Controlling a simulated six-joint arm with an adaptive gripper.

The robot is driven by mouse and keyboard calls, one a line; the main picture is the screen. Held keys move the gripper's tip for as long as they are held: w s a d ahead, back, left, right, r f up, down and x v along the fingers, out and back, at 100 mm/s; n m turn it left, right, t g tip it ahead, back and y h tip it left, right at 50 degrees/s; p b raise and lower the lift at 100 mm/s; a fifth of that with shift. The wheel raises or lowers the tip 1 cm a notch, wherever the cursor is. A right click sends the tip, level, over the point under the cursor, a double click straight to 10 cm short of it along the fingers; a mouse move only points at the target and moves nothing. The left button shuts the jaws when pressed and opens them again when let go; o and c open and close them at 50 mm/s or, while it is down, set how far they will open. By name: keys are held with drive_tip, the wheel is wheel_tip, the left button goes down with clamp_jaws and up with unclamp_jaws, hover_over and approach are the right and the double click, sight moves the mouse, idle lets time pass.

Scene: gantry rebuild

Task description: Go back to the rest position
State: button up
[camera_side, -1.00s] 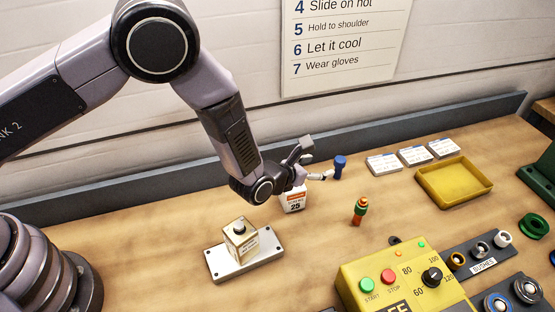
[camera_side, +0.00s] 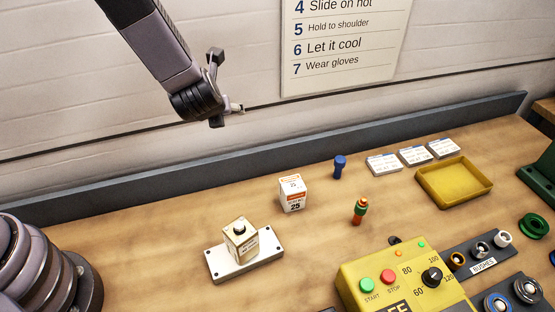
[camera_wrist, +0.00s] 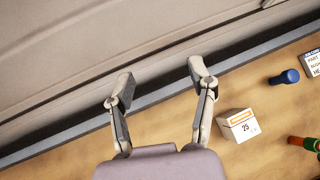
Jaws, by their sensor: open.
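My gripper (camera_side: 226,105) is raised high above the back of the bench, in front of the white wall. In the wrist view its two fingers (camera_wrist: 160,93) are spread wide apart with nothing between them. The gripper touches nothing. Below it on the bench stands a white and orange box marked 25 (camera_side: 292,194), which also shows right of the fingers in the wrist view (camera_wrist: 238,126).
A metal plate (camera_side: 268,247) bears a cream block (camera_side: 240,238). A blue peg (camera_side: 340,167), a green and orange piece (camera_side: 360,211), white cards (camera_side: 414,156), a yellow tray (camera_side: 482,188) and a yellow control box (camera_side: 352,272) stand to the right. The air around my gripper is clear.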

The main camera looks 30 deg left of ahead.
drive_tip(key=s+a+r+n+g+h, duration=0.1)
drive_tip(key=s+a+r+n+g, duration=0.3)
drive_tip(key=s+a+r+n, duration=1.3)
drive_tip(key=s+d+r+n+h, duration=0.1)
drive_tip(key=s+r+n, duration=0.1)
drive_tip(key=s+n, duration=0.4)
drive_tip(key=s+d+r+n+t+h, duration=0.1)
drive_tip(key=s+r+n, duration=0.2)
drive_tip(key=s+n, duration=0.2)
drive_tip(key=shift+s+d+n+h, duration=0.2)
drive_tip(key=shift+s+n+h, duration=0.15)
drive_tip(key=shift+s, duration=0.3)
